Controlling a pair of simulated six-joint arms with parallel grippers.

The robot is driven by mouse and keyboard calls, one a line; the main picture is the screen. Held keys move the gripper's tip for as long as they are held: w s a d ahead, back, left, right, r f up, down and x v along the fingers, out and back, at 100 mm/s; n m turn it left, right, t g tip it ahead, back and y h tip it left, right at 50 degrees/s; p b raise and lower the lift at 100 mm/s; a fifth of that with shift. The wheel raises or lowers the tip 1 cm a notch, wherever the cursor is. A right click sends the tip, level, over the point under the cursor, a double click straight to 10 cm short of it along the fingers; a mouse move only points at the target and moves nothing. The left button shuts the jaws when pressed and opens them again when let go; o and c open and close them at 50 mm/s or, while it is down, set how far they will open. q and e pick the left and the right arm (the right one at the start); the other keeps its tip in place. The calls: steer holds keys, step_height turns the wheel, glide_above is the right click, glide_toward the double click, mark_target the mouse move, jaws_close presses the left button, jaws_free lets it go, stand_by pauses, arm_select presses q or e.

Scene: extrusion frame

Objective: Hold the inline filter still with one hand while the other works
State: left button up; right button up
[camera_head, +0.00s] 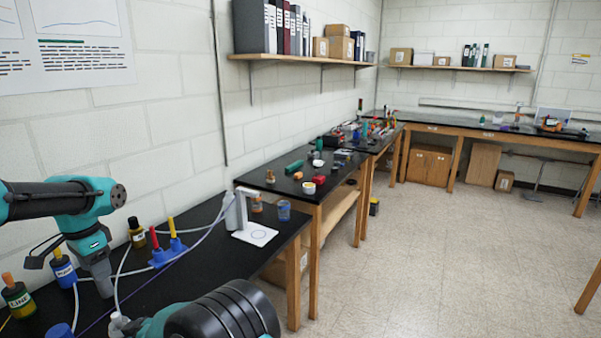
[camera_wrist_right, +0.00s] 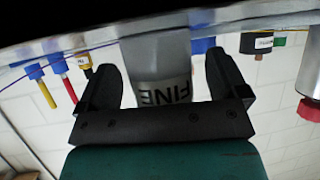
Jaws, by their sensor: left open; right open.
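The grey cylinder labelled "FINE" (camera_wrist_right: 160,72), which looks like the inline filter, shows between the fingers of my right gripper (camera_wrist_right: 165,85) in the right wrist view. The label reads upside down there. The two black fingers stand apart on either side of it, and I cannot tell whether either touches it. In the head view my right arm hides most of this spot; a pale fitting (camera_head: 118,323) shows beside the arm. My left gripper (camera_head: 103,288) points down over the left of the black bench, open, with nothing seen in it.
A blue holder with red and yellow sticks (camera_head: 167,254), a dark bottle (camera_head: 137,232), a blue bottle (camera_head: 64,271) and a green-yellow bottle (camera_head: 17,299) stand nearby. White tubing (camera_head: 120,270) loops across the bench. A white-based stand (camera_head: 254,234) is at the right end.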

steer(key=shift+d+r, duration=0.1)
steer(key=v, duration=1.1)
steer(key=shift+s+d, duration=0.2)
steer(key=shift+d, duration=0.15)
arm_select(q)
steer(key=shift+w+f, duration=0.1)
arm_select(e)
steer(key=shift+w, duration=0.1)
